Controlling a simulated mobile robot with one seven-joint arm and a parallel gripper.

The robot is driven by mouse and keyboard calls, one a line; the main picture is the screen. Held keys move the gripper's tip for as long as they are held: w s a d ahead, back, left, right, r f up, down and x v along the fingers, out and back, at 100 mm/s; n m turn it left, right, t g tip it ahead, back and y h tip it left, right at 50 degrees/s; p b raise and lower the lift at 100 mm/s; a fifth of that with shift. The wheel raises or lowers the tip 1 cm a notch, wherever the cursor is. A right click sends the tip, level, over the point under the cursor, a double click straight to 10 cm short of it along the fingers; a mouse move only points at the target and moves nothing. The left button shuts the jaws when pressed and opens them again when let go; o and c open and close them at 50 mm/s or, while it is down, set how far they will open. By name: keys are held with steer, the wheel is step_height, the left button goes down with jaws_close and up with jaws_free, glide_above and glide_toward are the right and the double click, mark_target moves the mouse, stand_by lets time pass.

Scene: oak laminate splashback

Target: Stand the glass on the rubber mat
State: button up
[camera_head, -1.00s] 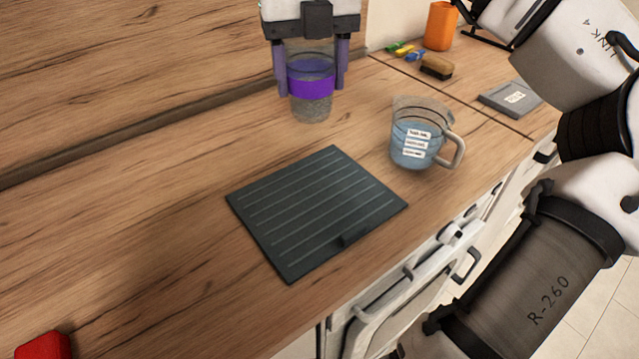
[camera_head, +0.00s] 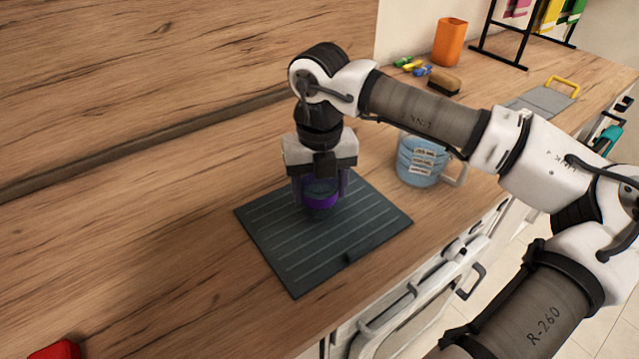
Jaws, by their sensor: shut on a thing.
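The glass (camera_head: 321,201), clear with a purple band, is between the fingers of my gripper (camera_head: 321,190). My gripper points down and is shut on the glass, hiding its upper part. The glass looks upright over the back part of the dark ribbed rubber mat (camera_head: 318,254). I cannot tell whether its base touches the mat. The mat lies flat on the wooden counter, and the rest of it is bare.
An orange cup (camera_head: 449,43), a brush (camera_head: 444,81) and colored clips (camera_head: 411,66) are farther back. A red object (camera_head: 57,350) is at the lower left. Counter left of the mat is clear.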

steer(key=shift+f, duration=0.2)
steer(key=o, duration=1.1)
step_height(320, 180, up, 12)
steer(key=b, duration=0.1)
steer(key=shift+r, duration=0.2)
